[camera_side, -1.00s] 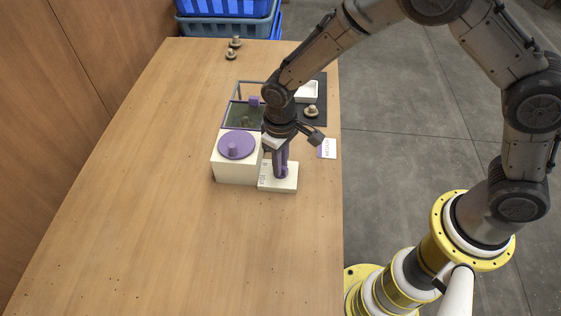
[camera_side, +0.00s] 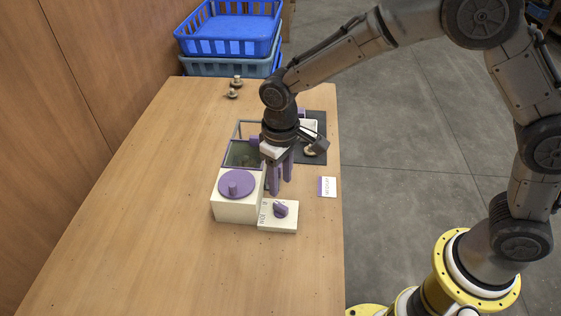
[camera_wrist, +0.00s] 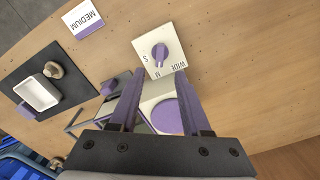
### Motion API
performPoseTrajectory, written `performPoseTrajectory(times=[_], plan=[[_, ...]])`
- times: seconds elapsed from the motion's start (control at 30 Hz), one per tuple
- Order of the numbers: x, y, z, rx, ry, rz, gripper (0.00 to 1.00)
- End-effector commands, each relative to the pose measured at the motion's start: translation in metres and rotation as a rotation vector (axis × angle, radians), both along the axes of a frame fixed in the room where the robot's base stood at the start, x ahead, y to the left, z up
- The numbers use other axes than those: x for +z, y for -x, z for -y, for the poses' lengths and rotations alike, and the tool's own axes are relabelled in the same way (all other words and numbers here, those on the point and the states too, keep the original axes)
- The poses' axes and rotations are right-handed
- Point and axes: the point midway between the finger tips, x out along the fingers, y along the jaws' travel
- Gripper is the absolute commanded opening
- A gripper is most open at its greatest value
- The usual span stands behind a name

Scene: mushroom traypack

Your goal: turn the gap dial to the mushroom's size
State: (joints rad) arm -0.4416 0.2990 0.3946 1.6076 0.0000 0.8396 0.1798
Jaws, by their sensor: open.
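The gap dial is a purple knob (camera_side: 280,209) on a low white plate (camera_side: 291,224). In the wrist view, the knob (camera_wrist: 160,52) shows unobstructed, with S, M and WIDE printed on the plate (camera_wrist: 171,39). Its bar lies roughly in line with the M; I cannot tell which end points. A card (camera_side: 327,187) beside it reads MEDIUM in the wrist view (camera_wrist: 83,26). A brown mushroom (camera_side: 310,151) lies on a dark mat; it also shows in the wrist view (camera_wrist: 53,70). My gripper (camera_side: 280,186) is open and empty, above and behind the knob, apart from it.
A white box with a purple disc (camera_side: 237,184) adjoins the dial plate. A glass-sided tank (camera_side: 240,153) stands behind it. A white tray (camera_wrist: 38,93) sits on the dark mat (camera_wrist: 80,70). The table front is clear.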

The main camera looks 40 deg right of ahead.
Motion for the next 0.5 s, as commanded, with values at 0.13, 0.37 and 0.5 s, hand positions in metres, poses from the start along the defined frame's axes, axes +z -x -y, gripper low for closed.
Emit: performPoseTrajectory(times=[0.13,0.37,0.5], plan=[[0.029,-0.001,0.0,0.0,-0.002,0.004,0.47],[0.051,0.0,0.0,0.0,0.0,0.001,0.47],[0.053,0.0,0.0,0.0,0.0,0.0,0.47]])
